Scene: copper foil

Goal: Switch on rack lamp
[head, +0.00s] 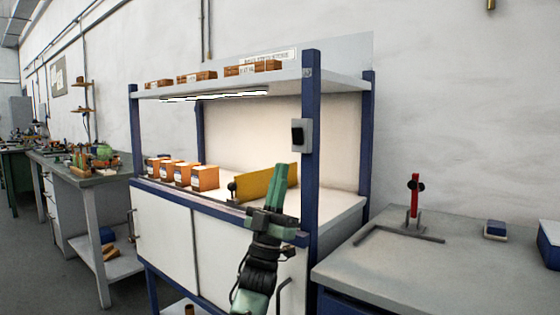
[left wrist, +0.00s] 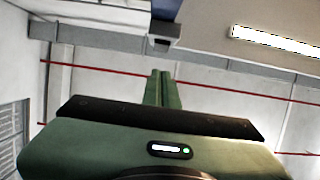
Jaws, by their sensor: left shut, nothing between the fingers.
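The rack (head: 311,215) has blue posts and a pale upper shelf. Its lamp (head: 215,96) is a long tube under that shelf and glows bright white; the lamp also shows bright in the left wrist view (left wrist: 275,42). A grey switch box with a black rocker (head: 298,137) is on the front right post. In the left wrist view a box (left wrist: 164,32), apparently the switch box, is seen from below, beyond the fingertips. My left gripper (head: 281,170) is shut and empty, pointing up, below and slightly left of the switch, apparently apart from it. My right gripper is out of view.
Orange boxes (head: 205,178) and a yellow panel (head: 267,184) stand on the rack's lower deck. Brown boxes (head: 197,77) sit on the top shelf. A grey bench (head: 400,270) at the right bears a red-handled tool (head: 414,195). A cluttered workbench (head: 92,181) stands left.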

